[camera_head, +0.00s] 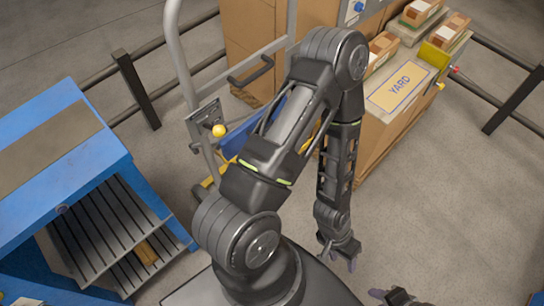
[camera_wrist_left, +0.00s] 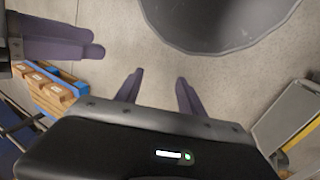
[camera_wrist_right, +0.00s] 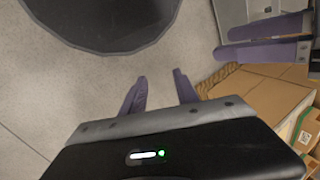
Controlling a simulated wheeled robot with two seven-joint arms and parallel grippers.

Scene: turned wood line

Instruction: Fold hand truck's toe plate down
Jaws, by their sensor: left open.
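The hand truck (camera_head: 178,42) stands upright behind my left arm in the head view, with a grey tube frame and a black handle. A yellow knob (camera_head: 218,130) sits on a small bracket on its frame. A blue panel with yellow below (camera_head: 236,141) shows low on it; my arm hides much of it, and I cannot tell the toe plate's position. My left gripper (camera_head: 341,262) is open and empty, pointing down, right of the truck and apart from it. My right gripper (camera_wrist_right: 160,85) is open and empty in its wrist view, close to the left one.
A blue machine with a slatted outlet (camera_head: 105,230) stands at left. A cardboard-coloured stand marked YARD (camera_head: 400,88) carries small boxes (camera_head: 447,30) at upper right. Dark rails (camera_head: 135,88) run behind. The floor at right (camera_head: 450,190) is clear.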

